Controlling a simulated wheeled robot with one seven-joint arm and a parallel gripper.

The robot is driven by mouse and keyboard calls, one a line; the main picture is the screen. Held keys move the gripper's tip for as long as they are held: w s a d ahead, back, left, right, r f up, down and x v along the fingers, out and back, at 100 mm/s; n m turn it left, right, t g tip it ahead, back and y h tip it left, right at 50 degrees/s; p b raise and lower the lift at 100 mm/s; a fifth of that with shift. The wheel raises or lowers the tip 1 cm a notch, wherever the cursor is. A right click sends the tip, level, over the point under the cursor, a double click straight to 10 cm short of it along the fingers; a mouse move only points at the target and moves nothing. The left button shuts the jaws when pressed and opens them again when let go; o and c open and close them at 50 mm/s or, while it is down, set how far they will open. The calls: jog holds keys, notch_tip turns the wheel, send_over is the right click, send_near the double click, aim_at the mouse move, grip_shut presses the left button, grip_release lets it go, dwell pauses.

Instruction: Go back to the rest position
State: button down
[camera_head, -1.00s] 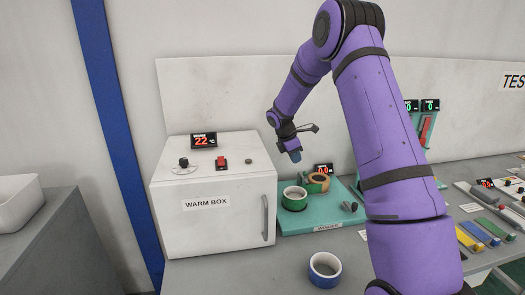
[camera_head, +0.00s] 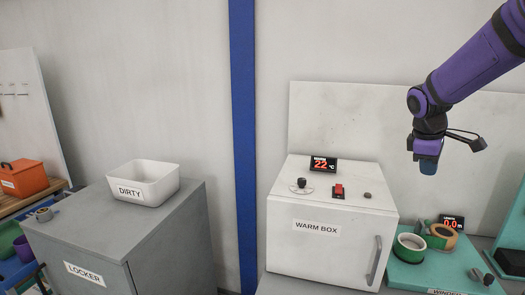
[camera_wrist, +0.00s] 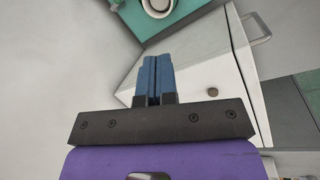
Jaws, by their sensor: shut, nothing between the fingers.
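My gripper (camera_head: 428,167) hangs from my purple arm, pointing down, above and in front of the right end of the warm box. In the wrist view my gripper (camera_wrist: 152,62) shows its two blue fingers pressed together with nothing between them. The arm comes in from the upper right in the head view. The gripper is apart from the things below it.
The white warm box (camera_head: 335,235) stands on the bench. Right of it is the teal winder (camera_head: 440,275) with a green-rimmed roll (camera_head: 409,247) and a tan roll (camera_head: 441,236). At left, a white DIRTY bin (camera_head: 144,183) sits on a grey locker (camera_head: 115,235).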

jog(key=s+a+r+m+t+y, duration=0.1)
jog(key=s+a+r+m, duration=0.1)
jog(key=s, duration=0.7)
jog(key=s+a+r+m+t+y, duration=0.1)
jog(key=s+a+m, duration=0.3)
jog(key=s, duration=0.6)
jog(key=s+a+r+m+t+y, duration=0.1)
jog(key=s+a, duration=0.4)
jog(key=s, duration=0.5)
notch_tip(320, 180, up, 2)
jog(key=shift+a+r+m+t, duration=0.25)
jog(key=shift+m+t, duration=0.25)
jog(key=shift+m, duration=0.7)
